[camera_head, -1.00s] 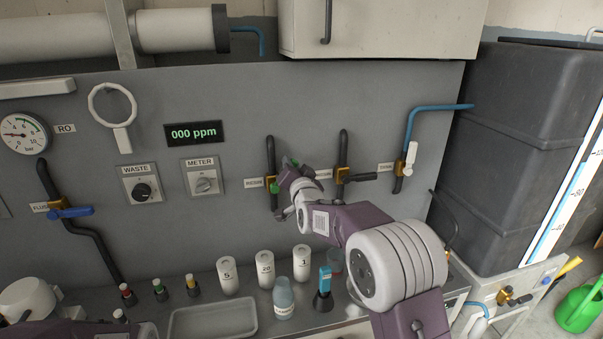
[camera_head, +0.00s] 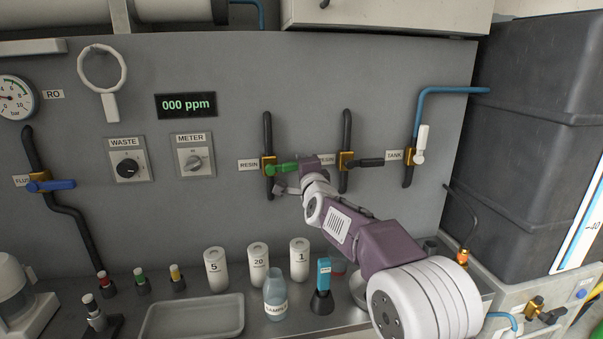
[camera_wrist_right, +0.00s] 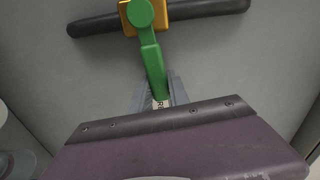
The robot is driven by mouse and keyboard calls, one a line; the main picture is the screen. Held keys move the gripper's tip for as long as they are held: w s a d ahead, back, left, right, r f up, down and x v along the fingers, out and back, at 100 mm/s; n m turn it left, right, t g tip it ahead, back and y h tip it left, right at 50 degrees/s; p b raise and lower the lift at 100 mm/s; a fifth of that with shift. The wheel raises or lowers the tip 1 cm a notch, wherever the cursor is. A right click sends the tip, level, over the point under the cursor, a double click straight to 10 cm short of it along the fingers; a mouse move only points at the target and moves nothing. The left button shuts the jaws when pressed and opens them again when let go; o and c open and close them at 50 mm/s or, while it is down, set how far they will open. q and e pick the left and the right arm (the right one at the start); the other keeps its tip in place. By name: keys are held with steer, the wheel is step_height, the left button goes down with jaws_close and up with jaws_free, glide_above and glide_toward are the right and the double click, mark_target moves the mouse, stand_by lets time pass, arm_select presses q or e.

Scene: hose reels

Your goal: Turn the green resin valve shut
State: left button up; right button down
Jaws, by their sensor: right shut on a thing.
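The green resin valve handle (camera_head: 284,169) sits on a brass body (camera_head: 268,166) on a dark vertical pipe, beside a RESIN label. In the head view the handle points right, across the pipe. My right gripper (camera_head: 298,172) is at the handle's right end. In the right wrist view the green handle (camera_wrist_right: 153,65) runs from the brass body (camera_wrist_right: 131,18) down between the fingers of my right gripper (camera_wrist_right: 160,98), which is shut on its end. My left gripper is not in view.
A second valve with a black handle (camera_head: 368,162) stands right of my right gripper. The tank valve's white handle (camera_head: 421,144) is farther right. Bottles, a sample bottle (camera_head: 275,297) and a tray (camera_head: 192,318) stand on the counter below my arm.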

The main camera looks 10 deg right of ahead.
steer(key=shift+f+m+b, duration=0.55)
steer(key=shift+m+b, duration=0.05)
steer(key=shift+b, duration=0.05)
steer(key=c, duration=1.2)
jaws_free()
steer(key=shift+c, duration=0.2)
steer(key=shift+d, duration=0.1)
steer(key=s+b, duration=0.1)
steer(key=s, duration=0.8)
steer(key=shift+d+b, duration=0.15)
steer(key=shift+b, duration=0.15)
